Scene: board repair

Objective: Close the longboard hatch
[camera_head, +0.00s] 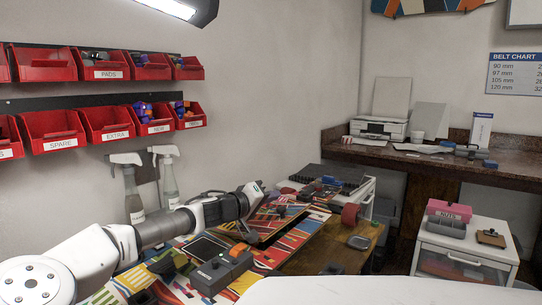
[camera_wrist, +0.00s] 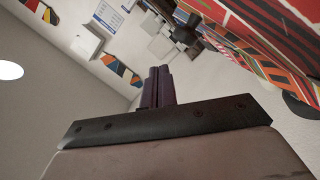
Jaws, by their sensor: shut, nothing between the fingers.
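The longboard (camera_head: 185,238) lies along the workbench, with a bright striped pattern in orange, red, blue and white. A dark rectangular opening (camera_head: 205,248) shows in its top. In the wrist view a striped surface with a dark edge (camera_wrist: 262,45) fills the upper right. My gripper's fingers (camera_wrist: 157,87) are together and empty, left of that surface and apart from it. In the head view my arm's end is above the board's far side, its fingertips unclear.
Spray bottles (camera_head: 133,195) stand behind my arm. Red bins (camera_head: 105,68) hang on the wall. Air above the board's right side looks free.

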